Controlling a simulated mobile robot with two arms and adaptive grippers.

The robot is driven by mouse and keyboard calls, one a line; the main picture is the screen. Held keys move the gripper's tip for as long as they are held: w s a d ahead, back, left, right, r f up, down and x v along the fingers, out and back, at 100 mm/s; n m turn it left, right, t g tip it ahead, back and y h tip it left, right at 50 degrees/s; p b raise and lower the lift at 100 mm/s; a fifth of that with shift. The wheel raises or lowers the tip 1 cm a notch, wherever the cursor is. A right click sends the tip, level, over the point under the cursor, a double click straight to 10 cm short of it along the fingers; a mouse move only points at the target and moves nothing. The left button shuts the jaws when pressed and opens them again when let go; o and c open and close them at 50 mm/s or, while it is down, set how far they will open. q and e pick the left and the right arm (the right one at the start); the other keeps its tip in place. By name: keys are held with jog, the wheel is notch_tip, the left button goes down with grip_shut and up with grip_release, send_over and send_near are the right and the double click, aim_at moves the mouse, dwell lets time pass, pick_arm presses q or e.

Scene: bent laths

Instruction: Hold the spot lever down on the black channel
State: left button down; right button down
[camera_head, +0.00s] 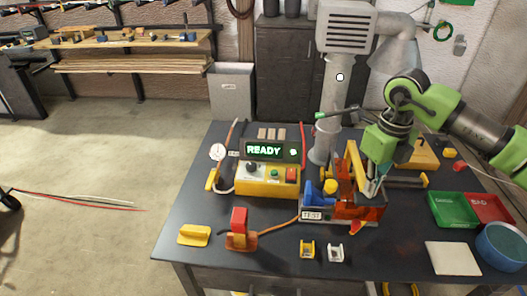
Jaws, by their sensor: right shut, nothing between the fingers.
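A test fixture with a TEST label (312,216) stands on the dark bench, right of centre. It has a blue part (316,195), a yellow knob (330,186), an upright yellow bar (355,163) and an orange-red housing (362,211). I cannot tell which of these is the spot lever. A dark bar (408,181) lies right of the fixture; I cannot tell whether it is the black channel. My right gripper (373,188) is shut and empty, pointing down at the fixture's right side, partly overlapping it. Contact is unclear. My left gripper is out of view.
A yellow control box (262,187) with a READY display (264,150) stands to the left. A grey extraction pipe (332,95) rises behind the fixture. Green (452,210) and red (490,208) trays and a blue round bowl (503,243) lie at right.

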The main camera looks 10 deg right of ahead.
jog(key=shift+s+a+f+b, duration=0.1)
jog(key=shift+s+f+b, duration=0.2)
jog(key=shift+f+b, duration=0.4)
dwell(0.4)
jog(key=shift+s+f, duration=0.15)
jog(key=shift+f, duration=0.05)
dwell(0.4)
jog(key=w+r+p, duration=0.3)
jog(key=r+p, duration=0.5)
jog(key=r, duration=0.3)
jog(key=shift+w+d+r, duration=0.2)
jog(key=shift+d, duration=0.2)
